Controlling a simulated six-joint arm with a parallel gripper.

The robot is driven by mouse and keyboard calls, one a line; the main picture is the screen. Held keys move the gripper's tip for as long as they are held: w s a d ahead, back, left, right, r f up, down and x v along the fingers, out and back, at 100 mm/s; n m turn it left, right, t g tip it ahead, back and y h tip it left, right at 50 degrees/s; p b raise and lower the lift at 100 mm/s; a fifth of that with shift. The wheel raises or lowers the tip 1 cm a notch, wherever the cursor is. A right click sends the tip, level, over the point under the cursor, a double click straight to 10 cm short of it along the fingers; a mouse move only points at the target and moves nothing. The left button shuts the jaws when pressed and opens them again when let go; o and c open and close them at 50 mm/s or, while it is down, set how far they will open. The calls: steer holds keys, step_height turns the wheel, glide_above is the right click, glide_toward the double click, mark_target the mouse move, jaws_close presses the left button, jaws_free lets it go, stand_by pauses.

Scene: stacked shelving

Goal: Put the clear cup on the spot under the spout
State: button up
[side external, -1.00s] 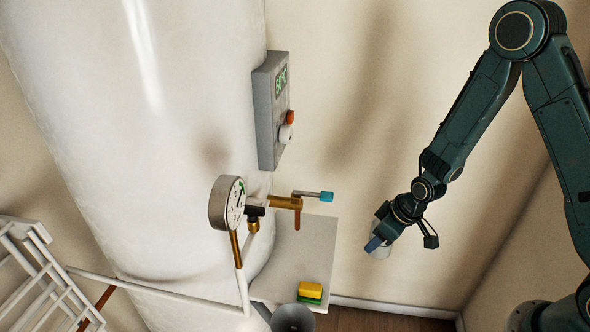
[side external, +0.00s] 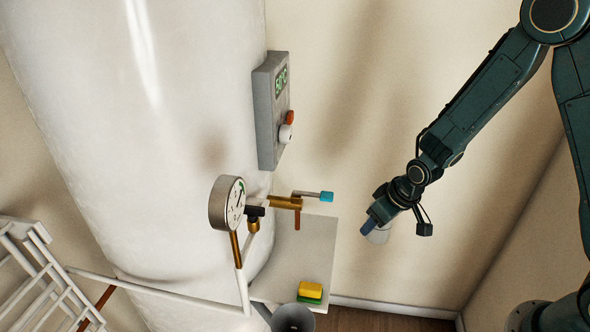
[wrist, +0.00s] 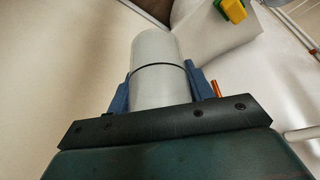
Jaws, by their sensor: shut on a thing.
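My gripper (side external: 371,226) is shut on the clear cup (side external: 380,235), which shows pale and partly hidden behind the fingers in the side external view. In the wrist view the cup (wrist: 156,80) sits between the two blue fingers, with a dark line around it. It is held in the air, to the right of the shelf and apart from it. The brass spout (side external: 297,219) points down from the tap with the blue handle (side external: 326,196). The spot under the spout is on the pale shelf (side external: 318,245); no mark on it can be made out.
A yellow and green sponge (side external: 310,291) lies at the shelf's front edge. A round gauge (side external: 227,203) sits left of the tap on the large white tank (side external: 150,130). A grey control box (side external: 268,110) is above. The air between gripper and shelf is clear.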

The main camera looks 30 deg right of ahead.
steer(key=s+a+f+n+y, duration=0.1)
steer(key=a+f+n, duration=0.2)
steer(key=f, duration=0.4)
steer(key=shift+a+f+n+y, duration=0.2)
steer(key=shift+n+y, duration=0.1)
steer(key=shift+n, duration=0.4)
glide_toward(306, 260)
steer(key=shift+s+d+f, duration=0.15)
steer(key=shift+d+f, duration=0.05)
steer(key=shift+f, duration=0.2)
steer(key=shift+s+d+f, duration=0.15)
steer(key=shift+s+f, duration=0.05)
steer(key=shift+f, duration=0.2)
steer(key=shift+w+f, duration=0.1)
steer(key=shift+w+a+f, duration=0.35)
steer(key=shift+w+f, duration=0.2)
steer(key=shift+w, duration=0.15)
steer(key=shift+w+a+f, duration=0.4)
steer(key=shift+w+f, duration=0.15)
steer(key=shift+w, duration=0.1)
steer(key=shift+f, duration=0.15)
